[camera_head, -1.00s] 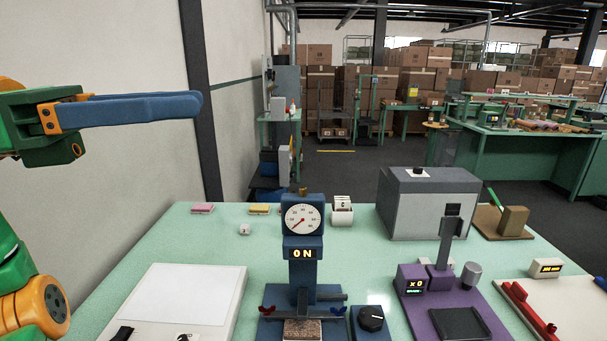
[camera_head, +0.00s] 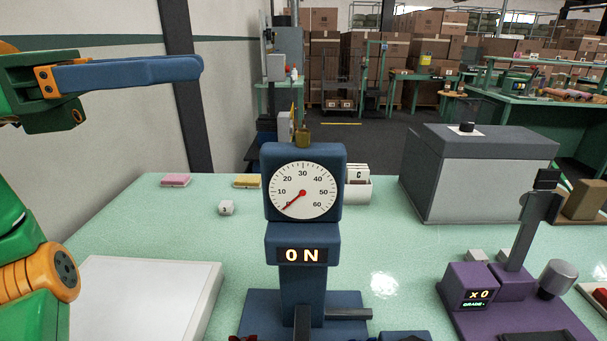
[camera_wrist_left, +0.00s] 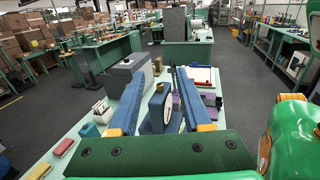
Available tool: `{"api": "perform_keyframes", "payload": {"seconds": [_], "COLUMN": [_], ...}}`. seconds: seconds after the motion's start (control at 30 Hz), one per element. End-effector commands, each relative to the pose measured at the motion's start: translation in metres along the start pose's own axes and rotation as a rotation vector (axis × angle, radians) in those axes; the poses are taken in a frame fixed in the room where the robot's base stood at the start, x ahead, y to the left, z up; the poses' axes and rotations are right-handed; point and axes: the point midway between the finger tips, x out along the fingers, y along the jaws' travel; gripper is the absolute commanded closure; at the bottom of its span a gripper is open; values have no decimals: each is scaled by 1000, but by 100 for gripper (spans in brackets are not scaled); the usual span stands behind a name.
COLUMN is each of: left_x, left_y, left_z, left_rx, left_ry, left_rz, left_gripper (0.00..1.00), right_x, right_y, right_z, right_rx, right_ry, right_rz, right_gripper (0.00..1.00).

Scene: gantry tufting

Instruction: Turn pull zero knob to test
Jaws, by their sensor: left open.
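The blue pull tester (camera_head: 302,240) stands upright on the table in the head view, with a round white dial (camera_head: 302,190) and a lit display (camera_head: 302,255) reading "ON". The red needle points to the lower left, near the bottom of the scale. The top edge of a blue box (camera_head: 405,337) shows at the bottom border; its knob is out of frame. My left gripper (camera_head: 198,68) is at the upper left, above the table and away from the tester. In the left wrist view its two blue fingers (camera_wrist_left: 160,73) are apart and empty, with the tester (camera_wrist_left: 158,112) seen between them.
A white panel (camera_head: 150,300) lies at the left of the table (camera_head: 240,240). A purple device (camera_head: 470,290) and a grey box (camera_head: 470,180) stand at the right.

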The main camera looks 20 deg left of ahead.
Motion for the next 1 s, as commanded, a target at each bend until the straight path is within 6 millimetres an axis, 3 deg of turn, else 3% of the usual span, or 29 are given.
{"api": "perform_keyframes", "payload": {"seconds": [0.03, 0.1, 0.3, 0.43, 0.8, 1.0], "left_x": [0, 0, 0, 13, 91, 114], "left_y": [0, 0, 0, 0, -1, 0], "left_z": [-30, -47, -79, -75, -73, -73], "left_rx": [0, 0, 0, -1, -1, -2], "left_ry": [0, 0, 0, 3, 1, 0], "left_rz": [0, 0, 0, -2, -4, -1], "left_gripper": [51, 51, 51, 51, 51, 51], "right_x": [30, 47, 78, 74, 64, 61], "right_y": [0, -1, -1, 0, 1, 1], "right_z": [3, 5, 8, 8, 7, 6], "right_rx": [0, 0, 0, -1, -1, -2], "right_ry": [-1, -2, -2, -2, -2, -2], "right_rz": [0, 0, 0, 1, 3, 3], "right_gripper": [50, 50, 50, 50, 50, 50]}}
